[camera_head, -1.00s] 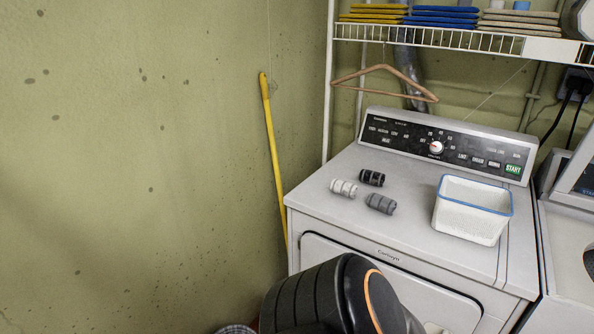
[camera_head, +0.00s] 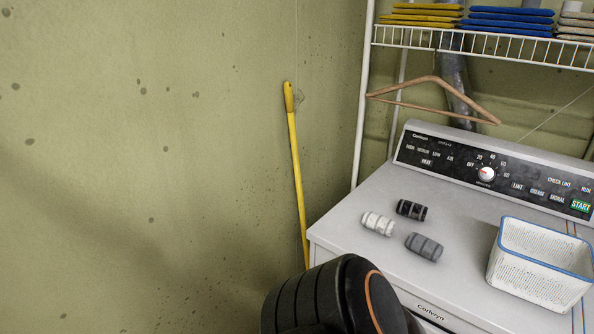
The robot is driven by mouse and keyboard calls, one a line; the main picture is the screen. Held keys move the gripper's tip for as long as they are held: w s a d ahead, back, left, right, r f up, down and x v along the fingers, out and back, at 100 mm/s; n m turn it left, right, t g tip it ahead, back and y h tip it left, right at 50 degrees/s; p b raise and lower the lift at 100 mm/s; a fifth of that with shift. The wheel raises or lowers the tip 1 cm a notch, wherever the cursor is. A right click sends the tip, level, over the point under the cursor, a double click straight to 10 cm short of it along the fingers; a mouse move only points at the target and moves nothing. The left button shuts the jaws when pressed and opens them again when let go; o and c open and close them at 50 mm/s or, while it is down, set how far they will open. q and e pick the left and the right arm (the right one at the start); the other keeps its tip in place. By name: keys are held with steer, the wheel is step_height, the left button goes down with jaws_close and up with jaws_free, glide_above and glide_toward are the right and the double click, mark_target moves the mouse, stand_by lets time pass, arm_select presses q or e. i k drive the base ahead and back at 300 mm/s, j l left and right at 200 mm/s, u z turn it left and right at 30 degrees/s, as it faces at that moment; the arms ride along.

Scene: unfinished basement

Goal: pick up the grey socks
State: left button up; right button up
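The grey socks (camera_head: 424,247) are a rolled bundle lying on top of the white dryer (camera_head: 350,225). A white-and-grey rolled pair (camera_head: 378,223) lies to their left, and a black rolled pair (camera_head: 411,210) lies just behind them. A dark, rounded part of my own arm (camera_head: 330,295) covers the bottom middle of the view, in front of the dryer. Neither gripper shows.
A white basket with a blue rim (camera_head: 541,265) stands on the dryer right of the socks. The control panel (camera_head: 495,172) rises behind. Above are a wire shelf (camera_head: 480,45) with folded cloths and a wooden hanger (camera_head: 433,85). A yellow pole (camera_head: 296,170) leans on the wall.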

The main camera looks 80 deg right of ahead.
mark_target(427, 248)
steer(key=l+z, duration=0.1)
steer(key=z, duration=0.4)
steer(key=i+z, duration=0.1)
steer(key=z, duration=0.4)
steer(key=l+z, duration=0.15)
steer(key=z, duration=0.35)
steer(key=i+j, duration=0.05)
